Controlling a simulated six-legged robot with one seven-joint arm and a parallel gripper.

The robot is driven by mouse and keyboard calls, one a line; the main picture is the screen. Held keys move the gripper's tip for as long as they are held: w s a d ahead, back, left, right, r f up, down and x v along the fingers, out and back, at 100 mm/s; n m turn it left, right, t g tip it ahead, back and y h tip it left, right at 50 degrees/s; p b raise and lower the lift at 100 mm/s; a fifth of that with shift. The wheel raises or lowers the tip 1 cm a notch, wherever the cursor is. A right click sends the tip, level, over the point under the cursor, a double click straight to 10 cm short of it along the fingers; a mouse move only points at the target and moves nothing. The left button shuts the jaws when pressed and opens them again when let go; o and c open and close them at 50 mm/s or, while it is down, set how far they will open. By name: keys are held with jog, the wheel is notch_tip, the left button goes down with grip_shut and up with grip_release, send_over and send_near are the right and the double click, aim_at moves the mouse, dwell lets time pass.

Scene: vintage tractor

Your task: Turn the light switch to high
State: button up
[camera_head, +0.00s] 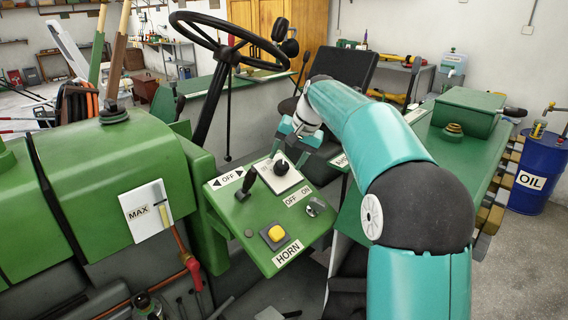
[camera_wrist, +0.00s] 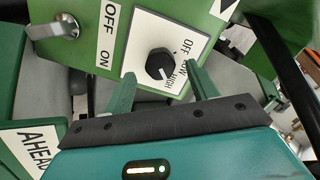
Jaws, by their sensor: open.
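The light switch is a round black knob (camera_head: 282,167) on a white plate on the green control panel. In the wrist view the knob (camera_wrist: 160,64) shows a small white mark on its lower side. The plate (camera_wrist: 198,22) carries OFF and HIGH labels; exactly which label the mark meets is hard to tell. My gripper (camera_head: 295,146) is just above and behind the knob in the head view. In the wrist view its green fingers (camera_wrist: 162,88) are open, one on each side below the knob, with nothing between them.
A black lever (camera_head: 247,181) stands left of the plate. A key switch (camera_head: 315,207) marked OFF/ON and a yellow horn button (camera_head: 276,234) are nearer the front of the panel. The steering wheel (camera_head: 228,45) rises behind. A blue oil drum (camera_head: 538,172) stands far right.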

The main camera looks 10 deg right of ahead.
jog(key=v, duration=1)
jog(key=shift+r, duration=0.3)
jog(key=s+a+f+n+h, duration=0.1)
jog(key=s+a+f, duration=0.1)
jog(key=s, duration=0.7)
jog(key=s+a+f+n+h, duration=0.1)
jog(key=s+a, duration=0.1)
jog(key=s, duration=0.7)
jog(key=s+f+n+t+h, duration=0.1)
jog(key=s+f+n, duration=0.1)
jog(key=s+f, duration=1.1)
jog(key=s, duration=0.4)
jog(key=shift+a+t+h, duration=0.2)
jog(key=shift+t+h, duration=0.1)
jog(key=shift+t, duration=0.1)
